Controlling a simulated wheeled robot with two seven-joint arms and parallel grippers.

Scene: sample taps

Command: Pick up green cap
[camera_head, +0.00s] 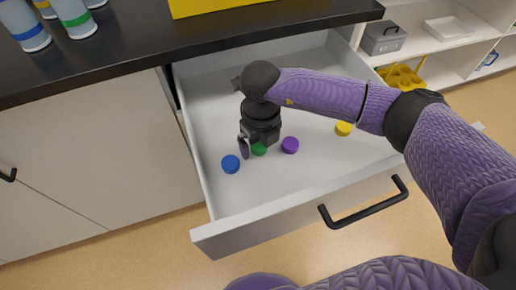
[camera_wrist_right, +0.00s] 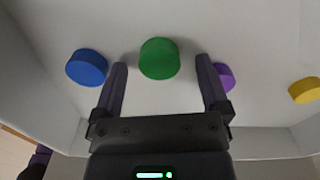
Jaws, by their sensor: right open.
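The green cap (camera_head: 259,149) lies on the floor of the open drawer, partly hidden by my right gripper (camera_head: 257,148). In the right wrist view the green cap (camera_wrist_right: 159,58) sits between the lines of the two open fingers (camera_wrist_right: 160,75), near their tips. The right gripper is open, points down into the drawer, and holds nothing. My left gripper is not in view.
The blue cap (camera_head: 230,164) lies left of the green cap, the purple cap (camera_head: 290,145) close to its right, and the yellow cap (camera_head: 343,128) farther right. The drawer (camera_head: 290,207) has walls around them. Bottles (camera_head: 75,18) stand on the dark counter.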

